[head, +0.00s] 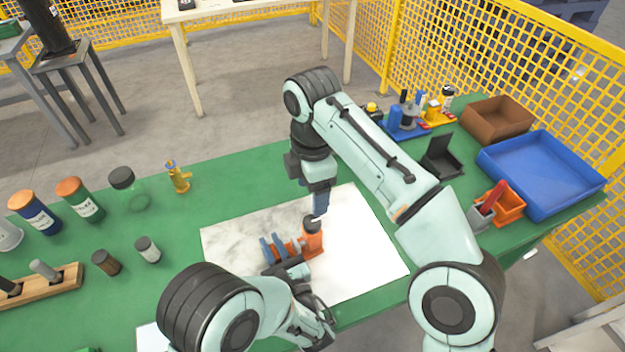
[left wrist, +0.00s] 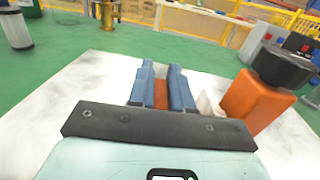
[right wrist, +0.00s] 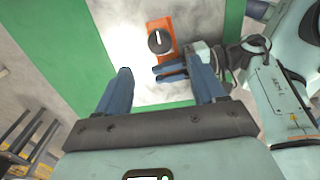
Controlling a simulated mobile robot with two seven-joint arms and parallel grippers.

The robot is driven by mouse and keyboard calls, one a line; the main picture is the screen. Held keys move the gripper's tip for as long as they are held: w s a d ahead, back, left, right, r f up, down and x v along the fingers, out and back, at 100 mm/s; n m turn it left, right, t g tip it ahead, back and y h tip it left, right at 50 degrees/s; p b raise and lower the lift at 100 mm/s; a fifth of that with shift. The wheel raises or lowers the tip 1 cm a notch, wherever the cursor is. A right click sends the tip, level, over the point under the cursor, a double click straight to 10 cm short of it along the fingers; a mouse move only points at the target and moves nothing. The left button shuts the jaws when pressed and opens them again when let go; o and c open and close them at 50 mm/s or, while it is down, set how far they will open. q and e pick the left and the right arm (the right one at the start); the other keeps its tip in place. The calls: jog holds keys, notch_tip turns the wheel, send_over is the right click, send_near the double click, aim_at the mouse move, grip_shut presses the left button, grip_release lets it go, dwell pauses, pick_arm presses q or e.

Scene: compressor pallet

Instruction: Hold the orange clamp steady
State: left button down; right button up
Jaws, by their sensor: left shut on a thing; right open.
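The orange clamp (head: 312,243) with a black round knob on top sits on the white marbled board (head: 365,240). In the left wrist view the clamp (left wrist: 250,100) is at the right, and an orange part of it lies between my left gripper's blue fingers (left wrist: 161,88). My left gripper (head: 272,248) is shut on the clamp from the left side. My right gripper (head: 319,205) points down above the clamp's knob in the head view. In the right wrist view its fingers (right wrist: 165,92) are spread and empty, with the clamp (right wrist: 160,42) beyond them.
A blue tray (head: 540,170), a brown bin (head: 497,118) and an orange bin (head: 508,207) stand on the green table (head: 240,175) at the right. Jars (head: 80,198), a yellow fitting (head: 179,177) and a wooden rack (head: 45,285) stand at the left.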

jog(key=shift+r, duration=1.1)
pick_arm(q)
jog(key=c, duration=1)
grip_release()
jog(key=shift+o, duration=0.2)
